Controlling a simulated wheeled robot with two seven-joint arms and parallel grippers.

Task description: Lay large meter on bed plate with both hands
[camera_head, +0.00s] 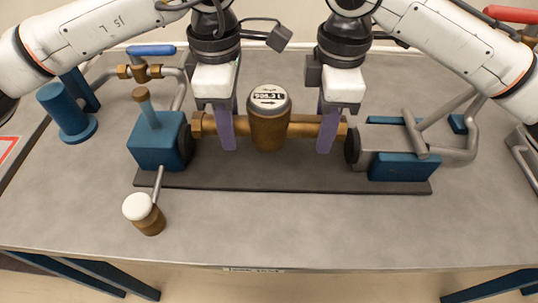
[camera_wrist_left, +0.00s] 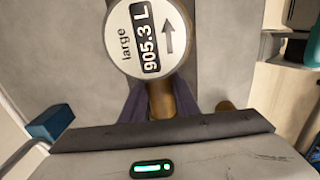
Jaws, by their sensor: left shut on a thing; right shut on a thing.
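The large meter (camera_head: 268,132) has a brass body, a brass pipe to each side and a round white dial. Its dial (camera_wrist_left: 148,38) reads "large" and 905.3 L in the left wrist view. My left gripper (camera_head: 226,135) is shut on its left pipe, and my right gripper (camera_head: 328,138) is shut on its right pipe. Purple fingers straddle the pipe on both sides. The meter is level, between two dark round faces, over the dark bed plate (camera_head: 290,180). I cannot tell whether it touches anything beneath.
A blue clamp block (camera_head: 158,148) stands left of the meter and another blue block (camera_head: 403,167) with grey pipework stands right. A blue-handled valve (camera_head: 150,52) is behind. The front table is mostly clear.

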